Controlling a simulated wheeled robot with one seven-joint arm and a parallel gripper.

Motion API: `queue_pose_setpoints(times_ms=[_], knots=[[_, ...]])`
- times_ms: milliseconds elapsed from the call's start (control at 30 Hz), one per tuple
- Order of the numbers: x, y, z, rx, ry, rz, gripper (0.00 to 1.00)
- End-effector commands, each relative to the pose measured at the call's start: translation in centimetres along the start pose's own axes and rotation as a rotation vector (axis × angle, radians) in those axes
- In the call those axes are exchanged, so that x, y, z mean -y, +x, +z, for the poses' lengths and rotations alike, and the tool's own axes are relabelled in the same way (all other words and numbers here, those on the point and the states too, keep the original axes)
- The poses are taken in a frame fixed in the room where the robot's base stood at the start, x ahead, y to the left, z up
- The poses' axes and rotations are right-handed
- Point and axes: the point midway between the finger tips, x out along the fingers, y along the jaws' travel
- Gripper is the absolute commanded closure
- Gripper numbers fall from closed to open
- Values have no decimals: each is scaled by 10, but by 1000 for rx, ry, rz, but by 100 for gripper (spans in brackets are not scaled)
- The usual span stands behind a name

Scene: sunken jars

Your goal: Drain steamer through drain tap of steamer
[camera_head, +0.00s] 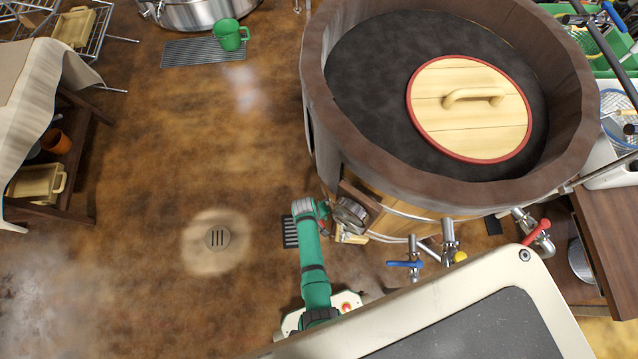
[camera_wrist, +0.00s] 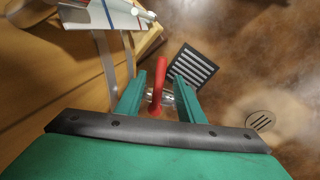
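The steamer (camera_head: 318,140) is a large round wooden vat at the upper right of the head view. Its inside is dark, and a pale wooden lid (camera_head: 455,125) with a red rim and a handle lies within. In the wrist view a red tap handle (camera_wrist: 158,88) on a clear or metallic body lies between my gripper's (camera_wrist: 163,78) green fingers. The fingers are apart on either side of it; contact is unclear. In the head view my gripper (camera_head: 325,208) is low against the steamer's lower left side, and the red handle there is mostly hidden.
A dark slotted grate (camera_head: 290,232) lies on the floor beside my gripper, with a round floor drain (camera_head: 217,237) further left. A blue-handled tap (camera_head: 405,264) and another red-handled tap (camera_head: 536,232) stand to the right. The brown floor at left is mostly clear.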

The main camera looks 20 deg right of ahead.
Motion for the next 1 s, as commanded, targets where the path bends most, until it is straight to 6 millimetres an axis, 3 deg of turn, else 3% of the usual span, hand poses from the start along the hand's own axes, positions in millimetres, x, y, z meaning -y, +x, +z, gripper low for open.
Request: queue_pose_setpoints(times_ms=[300, 667, 833, 1000], knots=[[2, 27, -2, -1, -7, 0, 65], [3, 31, -1, -2, -7, 0, 65], [3, 31, -1, -2, -7, 0, 100], [2, 31, -2, -3, -6, 0, 100]])
